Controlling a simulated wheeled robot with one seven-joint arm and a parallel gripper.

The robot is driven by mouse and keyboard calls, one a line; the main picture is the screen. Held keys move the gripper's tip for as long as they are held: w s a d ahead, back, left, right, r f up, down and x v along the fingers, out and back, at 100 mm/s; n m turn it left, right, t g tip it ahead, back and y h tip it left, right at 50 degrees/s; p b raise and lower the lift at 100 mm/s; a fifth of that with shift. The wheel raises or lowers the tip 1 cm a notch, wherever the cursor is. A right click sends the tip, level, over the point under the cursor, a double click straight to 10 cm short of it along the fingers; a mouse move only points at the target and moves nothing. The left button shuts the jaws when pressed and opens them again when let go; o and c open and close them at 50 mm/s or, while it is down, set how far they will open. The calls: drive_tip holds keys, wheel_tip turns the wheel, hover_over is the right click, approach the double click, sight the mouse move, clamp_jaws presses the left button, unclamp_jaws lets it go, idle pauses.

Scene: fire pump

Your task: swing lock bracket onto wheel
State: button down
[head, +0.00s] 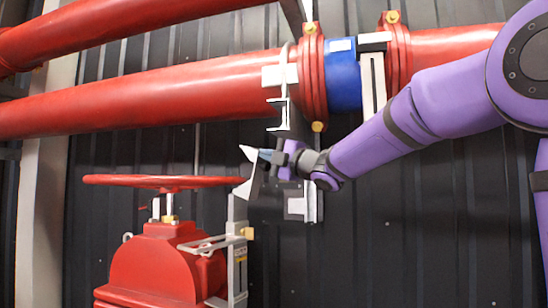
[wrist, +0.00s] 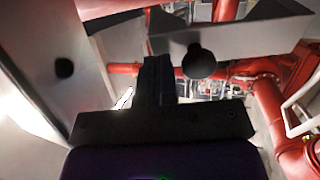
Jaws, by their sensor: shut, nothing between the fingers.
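The red handwheel (head: 150,181) lies level on top of the red valve body (head: 155,265) in the head view.
A white bracket (head: 278,100) hangs from the pipe close above the gripper. A dark ribbed wall (head: 430,220) stands behind. The space directly above the handwheel looks clear.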

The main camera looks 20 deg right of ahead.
drive_tip(key=shift+w+a+r, duration=0.45)
drive_tip(key=shift+w+r, duration=0.15)
drive_tip(key=shift+r, duration=0.1)
drive_tip(key=shift+s, duration=0.1)
